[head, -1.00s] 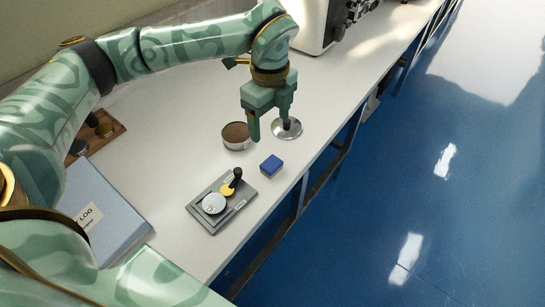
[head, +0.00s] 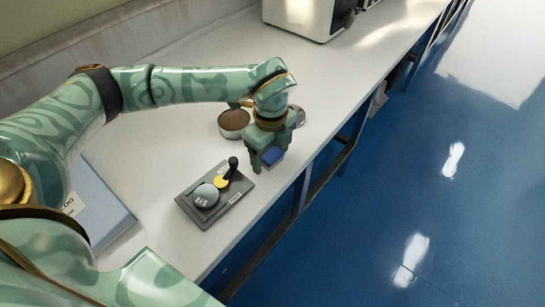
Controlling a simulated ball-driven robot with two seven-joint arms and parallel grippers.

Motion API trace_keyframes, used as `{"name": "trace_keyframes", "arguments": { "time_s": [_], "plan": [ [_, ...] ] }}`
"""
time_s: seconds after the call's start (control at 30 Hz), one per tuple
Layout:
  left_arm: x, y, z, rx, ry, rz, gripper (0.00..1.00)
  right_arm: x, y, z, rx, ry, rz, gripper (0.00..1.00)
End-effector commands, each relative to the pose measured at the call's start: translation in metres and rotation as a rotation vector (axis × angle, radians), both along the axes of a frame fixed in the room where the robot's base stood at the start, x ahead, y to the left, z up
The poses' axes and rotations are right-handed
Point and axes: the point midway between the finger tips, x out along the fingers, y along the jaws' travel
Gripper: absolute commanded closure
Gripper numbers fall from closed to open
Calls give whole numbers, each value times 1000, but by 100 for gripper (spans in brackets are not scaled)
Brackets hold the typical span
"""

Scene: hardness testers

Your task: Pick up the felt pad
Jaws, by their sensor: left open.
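The small blue square block, which looks like the felt pad (head: 271,157), lies on the white bench near its front edge. My left gripper (head: 270,162) points down right over it, open, with one finger at its left side and the other at its right. The gripper hides part of the pad, and I cannot tell whether the fingers touch it. My right gripper is not in view.
A grey plate (head: 232,198) with a silver disc, a yellow disc and a black knob lies left of the pad. A round brown-topped tin (head: 233,121) and a metal disc (head: 298,114) stand behind. A blue binder (head: 99,208) lies at left.

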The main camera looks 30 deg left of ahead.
Motion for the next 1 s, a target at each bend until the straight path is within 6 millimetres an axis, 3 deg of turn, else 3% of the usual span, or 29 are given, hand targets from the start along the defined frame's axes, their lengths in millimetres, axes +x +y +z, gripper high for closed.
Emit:
{"name": "trace_keyframes", "arguments": {
  "time_s": [0.1, 0.27, 0.67, 0.87, 1.0],
  "plan": [
    [0, 0, 2, 0, -2, 0, 30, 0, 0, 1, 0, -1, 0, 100],
    [0, 0, 2, 0, -2, 0, 75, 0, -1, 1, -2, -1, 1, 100],
    [0, 0, 8, 0, -3, 0, 76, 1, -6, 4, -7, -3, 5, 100],
    [1, 0, 38, -1, -8, 0, 76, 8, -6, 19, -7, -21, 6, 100],
    [-11, -16, 64, -2, -8, -5, 76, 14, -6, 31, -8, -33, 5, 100]
  ]
}}
